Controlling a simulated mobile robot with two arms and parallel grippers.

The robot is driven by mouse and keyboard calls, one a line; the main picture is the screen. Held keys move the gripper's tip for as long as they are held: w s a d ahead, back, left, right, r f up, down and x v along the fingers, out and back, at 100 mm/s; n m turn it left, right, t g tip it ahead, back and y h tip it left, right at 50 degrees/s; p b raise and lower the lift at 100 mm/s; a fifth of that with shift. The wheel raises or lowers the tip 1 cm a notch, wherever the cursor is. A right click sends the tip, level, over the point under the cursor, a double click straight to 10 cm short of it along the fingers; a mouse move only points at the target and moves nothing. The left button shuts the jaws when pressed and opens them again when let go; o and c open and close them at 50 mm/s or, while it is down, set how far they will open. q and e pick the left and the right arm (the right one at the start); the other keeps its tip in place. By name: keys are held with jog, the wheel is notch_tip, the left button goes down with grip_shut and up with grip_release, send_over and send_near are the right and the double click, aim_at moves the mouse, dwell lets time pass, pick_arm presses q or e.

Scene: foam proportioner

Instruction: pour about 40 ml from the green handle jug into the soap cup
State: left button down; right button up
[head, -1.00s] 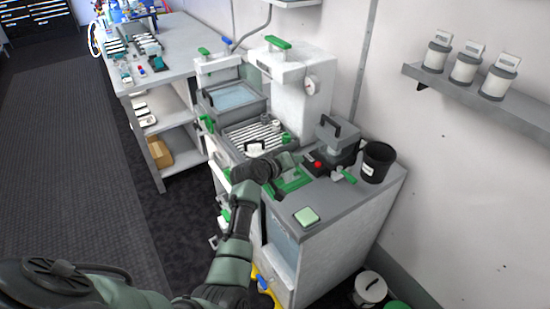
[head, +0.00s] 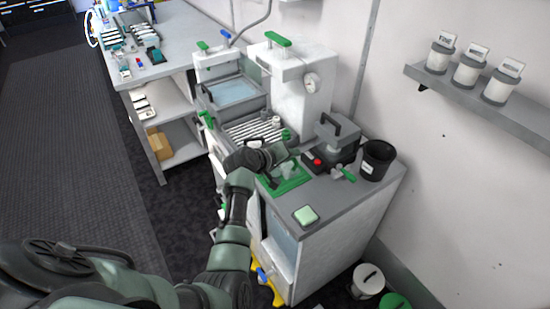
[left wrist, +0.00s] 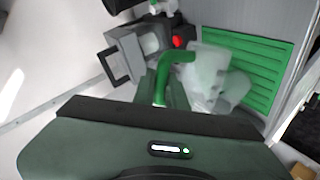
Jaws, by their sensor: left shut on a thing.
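My left gripper (head: 276,155) is over the inner edge of the counter, beside a green ribbed mat (head: 292,184). In the left wrist view its jaws are shut on the green handle (left wrist: 170,72) of a jug. The jug's clear body (left wrist: 205,66) shows to the right of the handle, over the mat (left wrist: 262,62). A second pale, see-through shape (left wrist: 233,92), perhaps the soap cup, overlaps it there. In the head view a clear vessel (head: 288,169) shows over the mat. I cannot tell any liquid level or whether the two touch. My right gripper is not in view.
A grey device with a red button (head: 318,161) and a black bucket (head: 378,159) stand behind the mat. A pale green block (head: 306,215) lies on the counter's front part. A slatted drain (head: 252,131) with small cups is to the left.

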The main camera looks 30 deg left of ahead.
pick_arm(q)
jog(key=shift+a+r, duration=0.1)
jog(key=shift+w+a, duration=0.15)
jog(key=shift+w, duration=0.15)
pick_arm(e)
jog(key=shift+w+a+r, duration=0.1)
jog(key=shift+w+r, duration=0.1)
pick_arm(q)
jog(key=shift+w+a+r+p, duration=0.1)
jog(key=shift+a+r+p, duration=0.1)
jog(key=shift+p, duration=0.45)
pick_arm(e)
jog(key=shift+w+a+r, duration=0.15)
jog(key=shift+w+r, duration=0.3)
pick_arm(q)
jog(key=shift+a+r+n+g+p, duration=0.1)
jog(key=shift+a+n+g+p, duration=0.05)
jog(key=shift+n+g+p, duration=0.15)
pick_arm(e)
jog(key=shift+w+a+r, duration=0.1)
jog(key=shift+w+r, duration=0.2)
